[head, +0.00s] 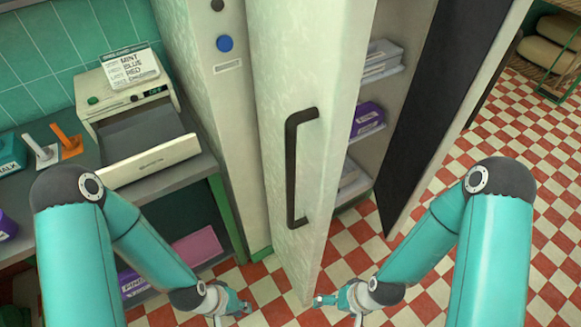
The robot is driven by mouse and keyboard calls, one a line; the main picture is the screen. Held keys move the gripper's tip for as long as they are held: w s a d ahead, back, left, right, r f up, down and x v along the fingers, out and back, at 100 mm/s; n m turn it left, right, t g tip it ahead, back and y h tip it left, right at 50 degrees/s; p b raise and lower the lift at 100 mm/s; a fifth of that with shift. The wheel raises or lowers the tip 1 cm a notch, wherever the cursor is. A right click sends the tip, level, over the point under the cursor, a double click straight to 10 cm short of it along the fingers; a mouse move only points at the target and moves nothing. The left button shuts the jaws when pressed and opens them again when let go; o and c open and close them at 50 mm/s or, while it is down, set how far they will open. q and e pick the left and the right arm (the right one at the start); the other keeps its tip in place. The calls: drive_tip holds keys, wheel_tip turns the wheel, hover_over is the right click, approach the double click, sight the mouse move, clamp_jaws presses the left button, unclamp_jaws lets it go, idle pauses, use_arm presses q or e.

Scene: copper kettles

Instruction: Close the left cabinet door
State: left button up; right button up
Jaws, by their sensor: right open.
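The left cabinet door (275,90) is pale and stands open, jutting toward me. Its long dark handle (293,170) is upright on the door face. To its right, the cabinet interior shows shelves (378,72). My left gripper (243,308) is low, to the left of the door's bottom edge and apart from the handle; whether its jaws are open is too small to tell. My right gripper (322,300) is open, close to the door's lower corner and below the handle; whether it touches the door is unclear. It holds nothing that I can see.
A pale panel with a dark face (430,100) stands right of the shelves. At left, a counter (165,180) bears a beige machine (130,110). A pink box (198,245) lies below it. Red and white checkered floor (500,130) is open at right.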

use_arm(q)
drive_tip(key=w+r+t, duration=0.1)
drive_tip(key=w, duration=0.1)
drive_tip(key=w+d+r+t+h, duration=0.1)
drive_tip(key=w, duration=0.1)
drive_tip(key=w+d+r+m+t, duration=0.1)
drive_tip(key=w, duration=0.1)
drive_tip(key=shift+w+d+r+h, duration=0.1)
drive_tip(key=shift+w+d+h, duration=0.15)
drive_tip(key=shift+h, duration=0.05)
clamp_jaws()
drive_tip(key=m+t+h+b, duration=0.4)
drive_tip(key=m+h+b, duration=0.65)
drive_tip(key=b, duration=0.75)
approach(312, 232)
drive_tip(key=a+r, duration=0.2)
drive_tip(key=a, duration=0.2)
wheel_tip(312, 232, down, 2)
drive_tip(key=s+a+m+b, duration=0.2)
drive_tip(key=s+m+b, duration=0.15)
drive_tip(key=b, duration=0.65)
drive_tip(key=x, duration=0.9)
drive_tip(key=b+x, duration=0.1)
drive_tip(key=x, duration=0.4)
drive_tip(key=shift+w+a+f, duration=0.1)
drive_tip(key=shift+w, duration=0.3)
